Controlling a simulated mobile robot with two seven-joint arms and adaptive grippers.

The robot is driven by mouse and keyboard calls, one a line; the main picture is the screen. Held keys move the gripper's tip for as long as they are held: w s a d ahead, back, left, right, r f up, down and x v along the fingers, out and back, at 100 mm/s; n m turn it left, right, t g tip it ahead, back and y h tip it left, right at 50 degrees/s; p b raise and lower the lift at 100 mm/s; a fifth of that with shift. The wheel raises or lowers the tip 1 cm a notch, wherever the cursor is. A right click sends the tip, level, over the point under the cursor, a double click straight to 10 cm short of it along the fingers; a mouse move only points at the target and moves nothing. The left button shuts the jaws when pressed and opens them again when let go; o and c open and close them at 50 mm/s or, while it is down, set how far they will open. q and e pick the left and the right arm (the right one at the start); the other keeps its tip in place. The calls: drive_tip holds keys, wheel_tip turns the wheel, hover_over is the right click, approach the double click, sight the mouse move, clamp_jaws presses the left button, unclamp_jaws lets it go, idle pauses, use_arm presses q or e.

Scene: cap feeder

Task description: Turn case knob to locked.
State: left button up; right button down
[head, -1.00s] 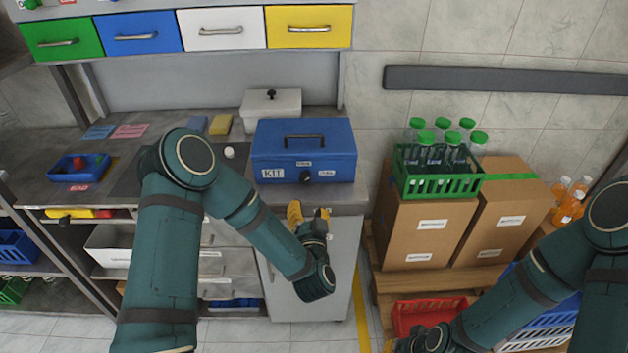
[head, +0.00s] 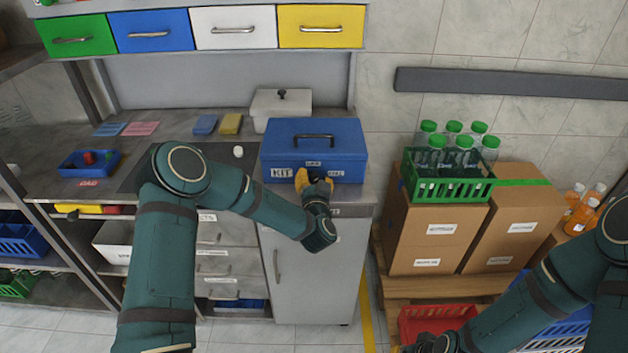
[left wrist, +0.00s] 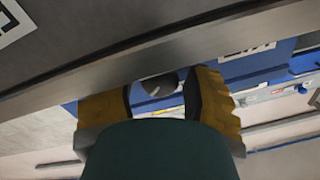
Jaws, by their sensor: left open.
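The blue case (head: 335,140), marked KIT, sits closed on the counter, with a dark handle on its lid. My left gripper (head: 314,180) is in front of the case's front face, at the knob, and hides the knob in the head view. In the left wrist view the round dark knob (left wrist: 160,86), with a pale line on it, shows in the gap between the open yellow fingers (left wrist: 157,98). I cannot tell whether a finger touches it. My right gripper (head: 432,343) is at the bottom edge, mostly cut off, and its state is unclear.
A grey lidded box (head: 281,107) stands behind the case. Colored drawers (head: 235,28) hang above the counter. Right of the counter, cardboard boxes (head: 438,235) carry a green crate (head: 448,188) of bottles. A cabinet door (head: 318,280) is below the case.

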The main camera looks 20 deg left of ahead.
use_arm(q)
clamp_jaws()
drive_tip(key=shift+n, duration=0.3)
drive_tip(key=shift+n+b, duration=0.6)
drive_tip(key=shift+n, duration=1.2)
drive_tip(key=n, duration=0.6)
drive_tip(key=shift+r, duration=0.1)
drive_tip(key=shift+n, duration=0.3)
